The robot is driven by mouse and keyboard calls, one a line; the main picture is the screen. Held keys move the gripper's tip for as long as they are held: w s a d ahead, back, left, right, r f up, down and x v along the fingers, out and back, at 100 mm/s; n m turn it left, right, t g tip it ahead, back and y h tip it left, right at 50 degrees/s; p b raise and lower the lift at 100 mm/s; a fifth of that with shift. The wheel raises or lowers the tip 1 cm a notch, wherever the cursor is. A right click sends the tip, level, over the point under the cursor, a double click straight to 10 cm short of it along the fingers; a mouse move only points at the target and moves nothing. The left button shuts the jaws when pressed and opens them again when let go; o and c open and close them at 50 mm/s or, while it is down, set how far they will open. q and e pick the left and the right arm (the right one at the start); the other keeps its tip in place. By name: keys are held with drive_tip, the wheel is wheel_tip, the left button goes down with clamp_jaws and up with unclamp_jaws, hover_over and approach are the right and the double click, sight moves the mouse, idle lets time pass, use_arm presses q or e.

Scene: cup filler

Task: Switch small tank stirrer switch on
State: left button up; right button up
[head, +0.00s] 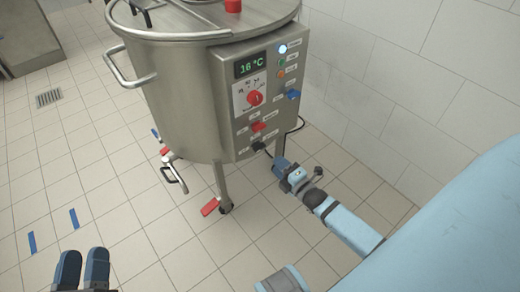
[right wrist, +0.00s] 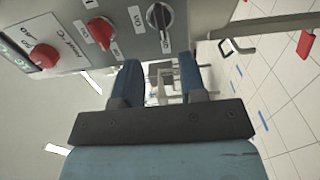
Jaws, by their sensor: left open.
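The small steel tank (head: 185,95) stands on legs with a grey control panel (head: 240,110) on its right side. The panel carries a red rotary switch (head: 258,127) and, below it, a black rotary switch (head: 259,146); their labels are too small to read surely. In the right wrist view the black switch (right wrist: 160,17) lies just beyond the gap between my fingertips, with the red switch (right wrist: 101,30) left of it. My right gripper (right wrist: 158,72) is open and empty, close to the panel's lower edge. My left gripper (head: 82,262) is open and empty at the bottom left, away from the tank.
The panel also has a 16 °C display (head: 251,64), a red dial (head: 254,98), a blue switch (head: 294,95) and lights. A tiled wall (head: 400,70) stands close on the right.

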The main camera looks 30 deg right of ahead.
sight(261, 149)
use_arm(q)
drive_tip(key=shift+w+d+f+g+b, duration=0.1)
drive_tip(key=shift+d+f+g+b, duration=0.1)
drive_tip(key=shift+f+b, duration=0.45)
drive_tip(key=shift+d+f+g+b, duration=0.1)
drive_tip(key=shift+f+g+b, duration=0.1)
drive_tip(key=shift+f+b, duration=0.45)
use_arm(e)
drive_tip(key=shift+w+a, duration=0.2)
drive_tip(key=shift+w, duration=2.25)
drive_tip(key=shift+w+a, duration=0.2)
drive_tip(key=shift+w, duration=2.2)
drive_tip(key=shift+c, duration=0.4)
clamp_jaws()
